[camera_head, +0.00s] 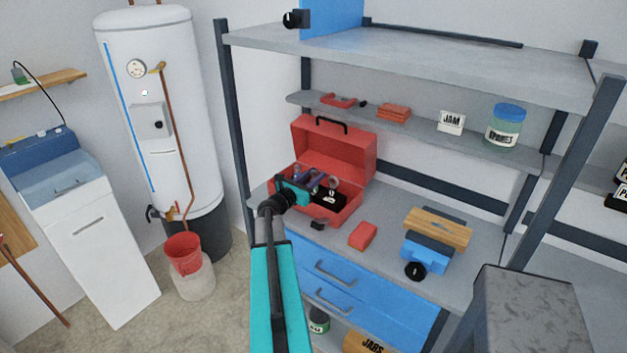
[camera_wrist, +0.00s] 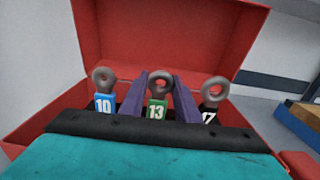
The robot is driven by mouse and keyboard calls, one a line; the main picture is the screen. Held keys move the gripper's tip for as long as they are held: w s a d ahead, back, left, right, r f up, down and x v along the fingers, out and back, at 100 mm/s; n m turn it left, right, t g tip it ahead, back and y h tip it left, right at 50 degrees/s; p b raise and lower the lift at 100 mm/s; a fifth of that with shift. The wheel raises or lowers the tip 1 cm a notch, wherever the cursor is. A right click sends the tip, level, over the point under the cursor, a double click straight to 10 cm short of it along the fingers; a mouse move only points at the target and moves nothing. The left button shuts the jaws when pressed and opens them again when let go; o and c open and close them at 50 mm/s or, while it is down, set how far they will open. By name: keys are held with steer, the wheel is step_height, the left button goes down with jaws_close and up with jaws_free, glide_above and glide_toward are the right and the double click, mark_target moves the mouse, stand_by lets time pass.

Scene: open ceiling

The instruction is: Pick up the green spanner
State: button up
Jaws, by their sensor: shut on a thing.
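The green spanner (camera_wrist: 157,110), marked 13 with a grey ring end, stands upright in the middle of three spanners in the wrist view. My gripper (camera_wrist: 160,80) has its purple fingers on both sides of it, shut on it. The blue spanner (camera_wrist: 104,104), marked 10, is to its left, and the black spanner (camera_wrist: 209,115), marked 17, to its right. Their lower ends are hidden by my gripper's body. In the head view my gripper (camera_head: 318,180) is at the open red toolbox (camera_head: 338,148); the green spanner cannot be made out clearly there.
The toolbox's raised lid stands behind the spanners. A red block (camera_head: 362,235) and a blue vice-like object (camera_head: 426,252) with a wooden piece (camera_head: 438,226) lie on the bench (camera_head: 390,212) to the right. A shelf (camera_head: 420,128) with jars runs above.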

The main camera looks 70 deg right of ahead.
steer(key=shift+r+b, duration=0.4)
steer(key=shift+r, duration=0.75)
step_height(320, 180, up, 4)
steer(key=shift+r+b, duration=0.1)
steer(key=shift+b, duration=0.5)
steer(key=b+v, duration=0.1)
steer(key=v, duration=1.7)
steer(key=shift+r, duration=0.2)
